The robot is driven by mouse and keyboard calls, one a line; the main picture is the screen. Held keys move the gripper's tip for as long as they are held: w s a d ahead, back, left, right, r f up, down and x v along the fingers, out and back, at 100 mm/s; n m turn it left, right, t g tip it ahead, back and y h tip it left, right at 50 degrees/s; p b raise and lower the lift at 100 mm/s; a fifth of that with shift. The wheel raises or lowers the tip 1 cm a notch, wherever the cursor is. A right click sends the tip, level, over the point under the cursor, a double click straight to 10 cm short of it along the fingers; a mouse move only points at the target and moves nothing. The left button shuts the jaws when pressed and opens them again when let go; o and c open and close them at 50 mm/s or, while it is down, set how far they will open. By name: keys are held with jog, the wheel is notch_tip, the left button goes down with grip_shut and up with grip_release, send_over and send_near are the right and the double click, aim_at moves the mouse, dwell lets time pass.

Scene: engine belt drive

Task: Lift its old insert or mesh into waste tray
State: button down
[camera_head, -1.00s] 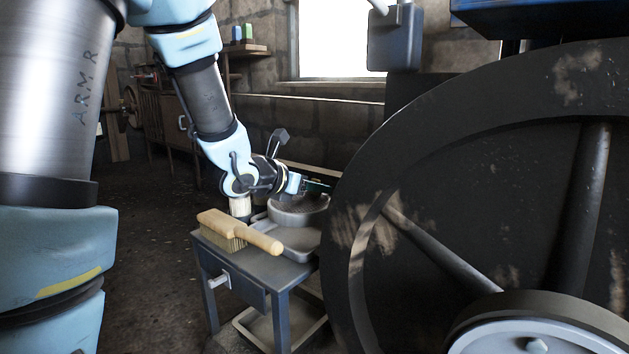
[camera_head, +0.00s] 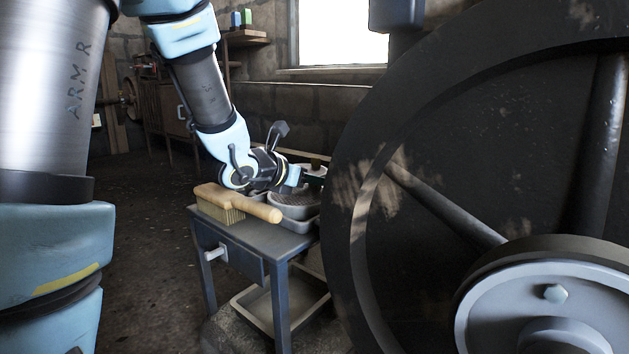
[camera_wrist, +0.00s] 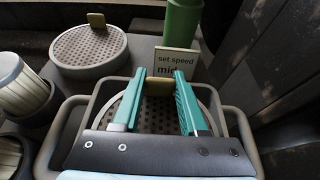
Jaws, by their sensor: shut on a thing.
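In the wrist view my gripper (camera_wrist: 160,76) has its teal fingers shut on a small tan tab (camera_wrist: 158,88). The tab belongs to a round perforated mesh (camera_wrist: 158,116) with a pale rim, partly hidden by my fingers and wrist. The mesh is over a grey tray (camera_wrist: 90,108) with rounded corners; I cannot tell whether it touches the tray. A second perforated disc (camera_wrist: 88,45) with a tan tab sits in a round grey housing (camera_wrist: 90,71) at the upper left. In the head view my gripper (camera_head: 314,180) is above the bench's far side, partly hidden by the wheel.
A wooden brush (camera_head: 235,203) lies on the small bench (camera_head: 262,238). A large dark spoked wheel (camera_head: 400,120) stands close on the right. A "set speed" card (camera_wrist: 174,62), a green cylinder (camera_wrist: 183,22) and a pleated filter (camera_wrist: 22,88) stand around the tray.

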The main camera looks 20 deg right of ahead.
jog(key=shift+f+b, duration=0.3)
jog(key=shift+b, duration=0.35)
jog(key=shift+c, duration=1.8)
grip_release()
notch_tip(320, 180, up, 14)
jog(key=p, duration=0.8)
jog(key=shift+p, duration=0.35)
